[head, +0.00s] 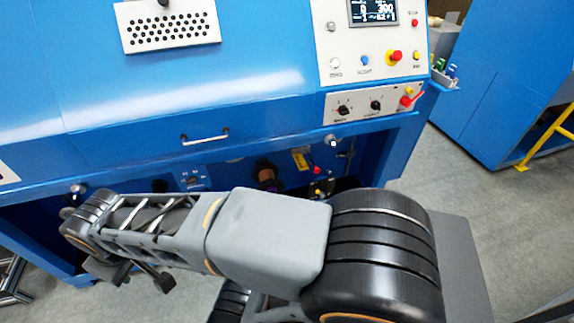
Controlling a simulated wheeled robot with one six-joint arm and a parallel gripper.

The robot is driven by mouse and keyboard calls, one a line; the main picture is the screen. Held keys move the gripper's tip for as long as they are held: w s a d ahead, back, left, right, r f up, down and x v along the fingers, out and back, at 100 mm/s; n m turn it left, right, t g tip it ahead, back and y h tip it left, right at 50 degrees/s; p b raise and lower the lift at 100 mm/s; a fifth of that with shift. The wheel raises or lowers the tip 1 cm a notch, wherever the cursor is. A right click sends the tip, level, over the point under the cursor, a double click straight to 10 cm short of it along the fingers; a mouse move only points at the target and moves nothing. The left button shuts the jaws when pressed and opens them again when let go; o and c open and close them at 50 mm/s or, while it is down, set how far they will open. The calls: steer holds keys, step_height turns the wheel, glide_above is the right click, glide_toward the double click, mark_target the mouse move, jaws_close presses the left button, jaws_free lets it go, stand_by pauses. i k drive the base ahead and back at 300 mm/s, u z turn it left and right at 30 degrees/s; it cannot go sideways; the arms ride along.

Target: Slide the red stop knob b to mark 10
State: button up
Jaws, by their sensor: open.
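A small red knob (317,170) shows in the dark recess under the blue machine's front panel, beside a yellow tag (300,160). I cannot tell whether it is stop knob b, and no scale or mark 10 is readable. My gripper (137,277) is at the lower left at the end of my arm, well left of the red knob. Its dark fingers are apart, with nothing seen between them. My arm crosses in front of the lower recess and hides part of it.
The blue machine has a handle (205,138), a white control panel (370,45) with a red button (395,57), and a lower switch panel (373,103) with a red lever. A second blue cabinet (510,80) and yellow rail (548,140) stand right. Grey floor (480,215) is open between.

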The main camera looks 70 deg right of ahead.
mark_target(317, 170)
steer(key=z, duration=2.9)
steer(key=k, duration=0.6)
steer(key=u, duration=0.5)
steer(key=i, duration=1.1)
steer(key=u, duration=0.15)
